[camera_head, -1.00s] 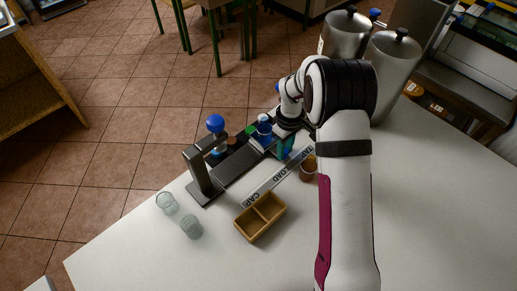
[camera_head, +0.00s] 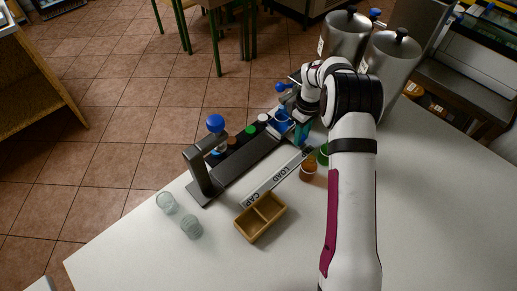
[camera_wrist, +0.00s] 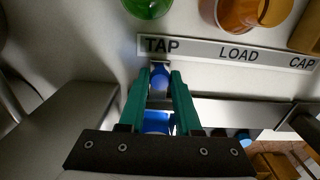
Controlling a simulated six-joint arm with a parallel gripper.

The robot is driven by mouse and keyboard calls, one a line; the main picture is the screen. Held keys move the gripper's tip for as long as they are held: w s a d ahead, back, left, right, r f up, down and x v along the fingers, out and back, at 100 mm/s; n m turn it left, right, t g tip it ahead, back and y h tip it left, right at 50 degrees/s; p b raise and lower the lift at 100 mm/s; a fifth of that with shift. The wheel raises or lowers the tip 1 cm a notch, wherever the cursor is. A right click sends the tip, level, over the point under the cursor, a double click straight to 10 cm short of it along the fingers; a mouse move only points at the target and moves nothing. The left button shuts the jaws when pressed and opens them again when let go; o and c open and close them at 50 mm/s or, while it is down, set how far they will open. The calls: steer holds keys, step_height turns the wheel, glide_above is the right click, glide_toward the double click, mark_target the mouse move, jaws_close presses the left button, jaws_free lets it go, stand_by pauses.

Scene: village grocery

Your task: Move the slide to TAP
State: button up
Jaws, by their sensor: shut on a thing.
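The slide's blue handle (camera_wrist: 160,77) is between the green fingertips of my gripper (camera_wrist: 160,84) in the wrist view, and the gripper is shut on it. In the head view, the blue slide (camera_head: 281,119) is at the far right end of the dark rail (camera_head: 243,158), beside my gripper (camera_head: 299,132). The label strip (camera_head: 271,184) reads TAP, LOAD and CAP, with TAP partly hidden in the head view. In the wrist view, the label strip (camera_wrist: 205,50) shows TAP just beyond the fingertips, in line with the handle.
A grey press with a blue knob (camera_head: 215,123) stands at the rail's left end. Several coloured caps line the rail's far side. A brown jar (camera_head: 308,169), a green jar (camera_head: 323,155), a two-part wooden tray (camera_head: 246,226) and two glasses (camera_head: 190,228) stand nearby. Metal canisters (camera_head: 391,60) stand behind.

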steer(key=o, duration=1)
steer(key=shift+r, duration=3.5)
steer(key=s+a+r+m, duration=0.2)
steer(key=s+r+m, duration=0.5)
steer(key=s+r, duration=0.75)
steer(key=s+a+f+m, duration=0.1)
steer(key=s+m, duration=0.1)
steer(key=s, duration=0.5)
steer(key=s+a+f+m+y, duration=0.1)
steer(key=s+m, duration=0.2)
steer(key=s, duration=0.5)
steer(key=s+a+m, duration=0.1)
steer(key=s+m, duration=0.1)
steer(key=s, duration=0.6)
steer(key=shift+f+m+y, duration=0.3)
steer(key=shift+f+y, duration=0.1)
